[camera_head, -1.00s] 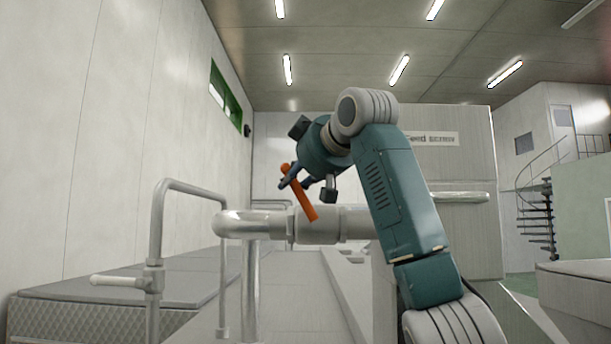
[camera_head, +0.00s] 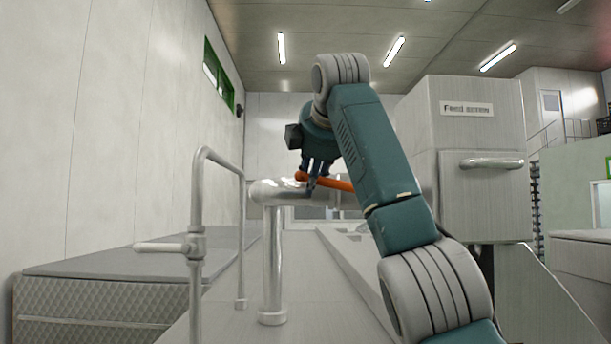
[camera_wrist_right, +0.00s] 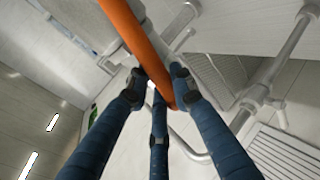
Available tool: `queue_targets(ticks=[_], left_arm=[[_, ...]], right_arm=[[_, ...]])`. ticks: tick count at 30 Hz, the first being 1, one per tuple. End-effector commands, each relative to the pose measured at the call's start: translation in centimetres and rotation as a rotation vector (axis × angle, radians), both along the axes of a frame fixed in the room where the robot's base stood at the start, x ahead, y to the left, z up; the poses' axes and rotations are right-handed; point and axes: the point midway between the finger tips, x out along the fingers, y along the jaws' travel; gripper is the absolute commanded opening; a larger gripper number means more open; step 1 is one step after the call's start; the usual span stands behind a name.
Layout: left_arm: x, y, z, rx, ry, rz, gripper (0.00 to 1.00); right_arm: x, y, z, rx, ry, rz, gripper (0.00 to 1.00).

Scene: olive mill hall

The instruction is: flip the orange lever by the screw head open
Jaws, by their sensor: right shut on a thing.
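The orange lever (camera_head: 338,184) lies nearly level along the steel pipe (camera_head: 270,191) in the head view. Its left end with the round knob is at my right gripper (camera_head: 312,178), and my arm hides its right end. My right gripper reaches down from above and is shut on the lever near the knob end. In the right wrist view the orange lever (camera_wrist_right: 134,32) runs from the top edge down between the blue fingers of my right gripper (camera_wrist_right: 158,88). My left gripper is out of view.
A steel handrail (camera_head: 196,215) with a side handle stands at the left. A vertical post (camera_head: 273,260) carries the pipe. A quilted low block (camera_head: 110,300) lies along the left wall. The box has a bar handle (camera_head: 492,163). The floor between is clear.

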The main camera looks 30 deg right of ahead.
Motion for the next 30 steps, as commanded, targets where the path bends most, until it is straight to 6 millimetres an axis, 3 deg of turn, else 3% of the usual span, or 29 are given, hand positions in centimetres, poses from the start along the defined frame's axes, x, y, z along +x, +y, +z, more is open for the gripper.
queue_targets(ticks=[6, 23, 24, 26, 27, 30], left_arm=[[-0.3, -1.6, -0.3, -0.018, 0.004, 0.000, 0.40], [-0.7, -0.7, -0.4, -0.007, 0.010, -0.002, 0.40], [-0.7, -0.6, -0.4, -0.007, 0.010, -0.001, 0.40], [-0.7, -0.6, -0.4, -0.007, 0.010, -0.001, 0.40], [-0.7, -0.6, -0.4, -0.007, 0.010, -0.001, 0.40], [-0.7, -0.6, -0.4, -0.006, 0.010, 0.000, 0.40]], right_arm=[[-0.2, 0.4, -0.2, -0.083, 0.028, 0.009, 0.00], [-0.3, 0.4, -0.6, -0.110, 0.047, 0.011, 0.00], [-0.3, 0.4, -0.6, -0.110, 0.047, 0.011, 0.24], [-0.3, 0.4, -0.6, -0.109, 0.047, 0.011, 0.36], [-0.3, 0.4, -0.6, -0.108, 0.048, 0.011, 0.40], [-0.3, 0.4, -0.8, -0.105, 0.051, 0.009, 0.40]])
